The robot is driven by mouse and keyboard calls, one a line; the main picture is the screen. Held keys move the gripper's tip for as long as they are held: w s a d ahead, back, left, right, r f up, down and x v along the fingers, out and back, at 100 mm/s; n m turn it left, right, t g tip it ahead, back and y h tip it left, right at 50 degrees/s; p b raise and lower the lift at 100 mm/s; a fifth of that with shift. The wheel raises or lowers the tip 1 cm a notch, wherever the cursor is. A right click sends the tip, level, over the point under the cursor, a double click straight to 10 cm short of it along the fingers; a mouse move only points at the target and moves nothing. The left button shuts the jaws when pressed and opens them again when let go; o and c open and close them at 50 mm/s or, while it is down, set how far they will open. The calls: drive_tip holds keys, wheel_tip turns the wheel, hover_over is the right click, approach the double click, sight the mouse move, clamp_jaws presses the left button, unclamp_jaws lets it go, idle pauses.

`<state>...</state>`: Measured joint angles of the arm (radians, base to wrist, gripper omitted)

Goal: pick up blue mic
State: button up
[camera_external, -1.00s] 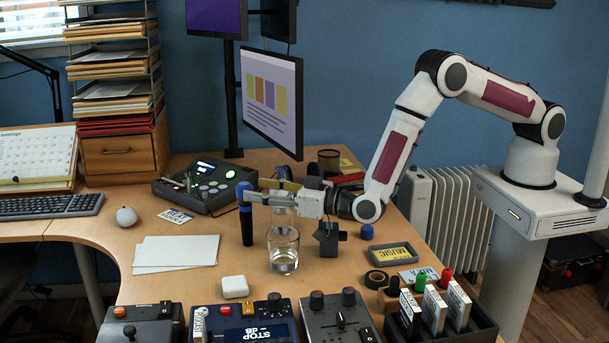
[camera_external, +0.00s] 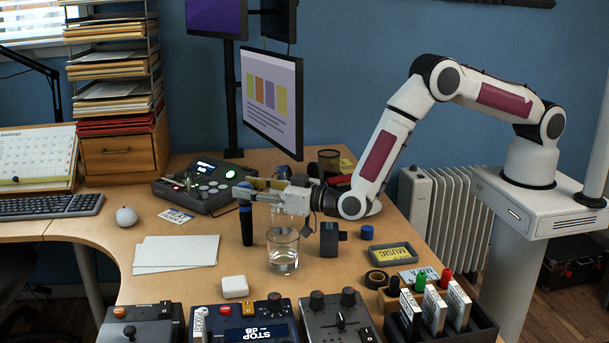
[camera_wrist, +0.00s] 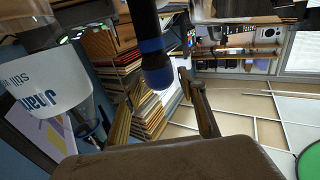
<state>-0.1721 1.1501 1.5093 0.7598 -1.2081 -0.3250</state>
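The blue mic (camera_external: 247,225) stands upright on the desk, with a dark handle and a blue top. My gripper (camera_external: 243,190) reaches in from the right at the height of the mic's blue top. In the wrist view the mic (camera_wrist: 153,50) comes down from the top edge, its blue end lying ahead of and between the two spread fingers of my gripper (camera_wrist: 160,95). The fingers are apart, and I see no clear contact with the mic. The far finger is partly hidden in the external view.
A clear glass (camera_external: 283,250) stands close to the mic's right, below my gripper. A black device (camera_external: 331,240) stands right of the glass. A control console (camera_external: 205,183) lies behind on the left. White papers (camera_external: 177,253) lie left of the mic.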

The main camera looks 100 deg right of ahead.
clamp_jaws()
drive_tip(key=shift+r, duration=0.1)
drive_tip(key=shift+r, duration=4.9)
